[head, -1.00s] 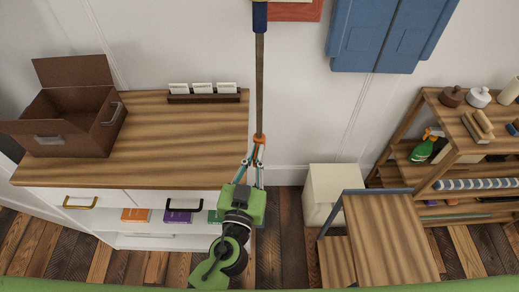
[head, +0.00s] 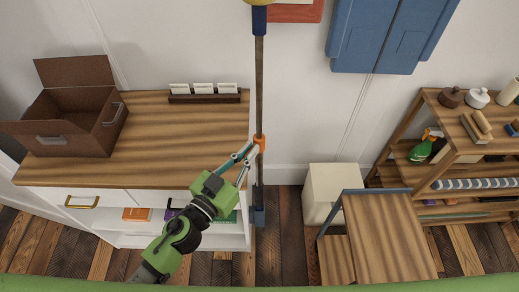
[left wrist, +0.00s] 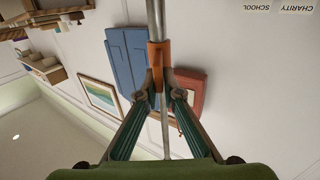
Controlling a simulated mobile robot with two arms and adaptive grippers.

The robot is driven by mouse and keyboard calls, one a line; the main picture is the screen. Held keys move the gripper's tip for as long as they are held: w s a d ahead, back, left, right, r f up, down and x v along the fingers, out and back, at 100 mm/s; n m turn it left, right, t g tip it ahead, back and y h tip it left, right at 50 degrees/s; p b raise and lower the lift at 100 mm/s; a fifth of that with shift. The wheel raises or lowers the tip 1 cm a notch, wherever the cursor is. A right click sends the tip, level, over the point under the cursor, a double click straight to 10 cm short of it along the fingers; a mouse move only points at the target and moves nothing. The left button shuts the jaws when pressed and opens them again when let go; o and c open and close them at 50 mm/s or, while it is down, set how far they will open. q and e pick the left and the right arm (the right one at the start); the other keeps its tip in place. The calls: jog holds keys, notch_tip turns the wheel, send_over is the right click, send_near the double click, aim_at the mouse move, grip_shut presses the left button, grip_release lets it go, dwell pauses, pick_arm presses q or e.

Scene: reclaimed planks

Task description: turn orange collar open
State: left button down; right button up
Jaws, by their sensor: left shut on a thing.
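The orange collar (head: 260,140) sits around a thin upright pole (head: 259,90) just right of the wooden-topped cabinet. In the left wrist view the collar (left wrist: 160,54) is a short orange sleeve around the grey pole. My left gripper (head: 251,152) reaches it from the lower left and is shut on it. In the left wrist view the two fingertips (left wrist: 160,84) close in at the collar's near end. The fingers hide part of the collar, and I cannot tell its turn angle. My right gripper is not in view.
The cabinet (head: 190,135) is on the left, bearing an open brown box (head: 68,140) and a card holder (head: 204,98). Blue shutters (head: 385,35) hang on the wall. A cream bin (head: 333,185) and a wooden step piece (head: 390,235) stand right of the pole.

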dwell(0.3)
pick_arm(q)
jog(key=h, duration=0.1)
jog(key=m+g+h, duration=0.2)
jog(key=shift+w+a, duration=0.3)
jog(key=shift+a, duration=0.1)
jog(key=shift+w+a+m+g+h, duration=0.15)
jog(key=shift+w+m+g+h, duration=0.05)
jog(key=shift+m+g+h, duration=0.4)
jog(key=shift+w+a+m+g+h, duration=0.2)
jog(key=shift+m+g+h, duration=0.2)
jog(key=shift+m+g, duration=0.25)
